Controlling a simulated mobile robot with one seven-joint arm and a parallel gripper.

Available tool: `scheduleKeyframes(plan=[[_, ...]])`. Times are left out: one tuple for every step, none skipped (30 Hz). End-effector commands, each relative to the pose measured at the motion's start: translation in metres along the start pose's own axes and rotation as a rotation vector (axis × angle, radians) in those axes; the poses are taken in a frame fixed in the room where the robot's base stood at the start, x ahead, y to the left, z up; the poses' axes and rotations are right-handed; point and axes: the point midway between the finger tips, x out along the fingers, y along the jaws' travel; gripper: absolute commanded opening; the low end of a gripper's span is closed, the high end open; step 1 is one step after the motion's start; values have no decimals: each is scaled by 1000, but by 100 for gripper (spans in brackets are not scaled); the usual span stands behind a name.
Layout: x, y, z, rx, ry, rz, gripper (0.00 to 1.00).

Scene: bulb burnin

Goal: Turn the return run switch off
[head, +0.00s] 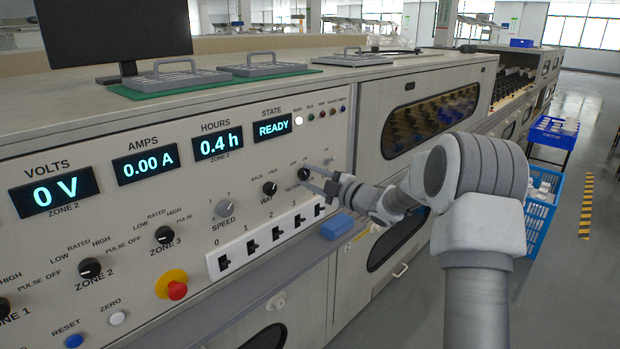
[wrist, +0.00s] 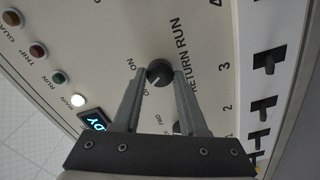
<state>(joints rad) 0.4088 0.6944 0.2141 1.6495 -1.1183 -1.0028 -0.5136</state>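The return run switch is a round black knob (wrist: 159,73) on the cream panel, with "RETURN RUN" printed beside it and "ON" near its rim in the wrist view. A small pale mark shows on the knob, but its exact setting is hard to read. The knob also shows in the head view (head: 303,174), partly behind the fingers. My gripper (wrist: 161,76) is open, with one finger on each side of the knob and the fingertips close to it. I cannot tell whether either finger touches it. In the head view my gripper (head: 308,177) reaches the panel from the right.
The way knob (head: 269,188) and speed knob (head: 227,208) are to the left. A white strip of black toggles (head: 250,246) runs below, with a blue block (head: 337,227) near its right end. The state display (head: 272,129) reads READY. A red stop button (head: 177,290) sits lower left.

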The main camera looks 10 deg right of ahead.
Motion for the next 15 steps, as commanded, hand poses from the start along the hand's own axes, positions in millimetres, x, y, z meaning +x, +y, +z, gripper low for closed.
scheduleKeyframes(plan=[[-1, -1, 1, 0, -2, -1, 50], [-1, -1, 1, 0, -2, -1, 56], [0, -1, 1, 0, -2, -1, 63], [0, 0, 1, 0, -1, -1, 68], [0, 0, 1, 0, -1, -1, 72], [0, 0, 1, 1, -1, -1, 72], [0, 0, 0, 1, -1, 0, 72], [0, 0, 0, 1, -1, 0, 72], [0, 0, 0, 1, 0, 0, 72], [0, 0, 0, 1, 0, 0, 72], [0, 0, 0, 1, 0, 0, 72], [0, 0, 0, 1, 0, 0, 72], [-1, 0, 0, 1, 0, 0, 72], [-1, 0, 0, 1, 0, 0, 72], [-3, 0, 0, 1, -1, 0, 72]])
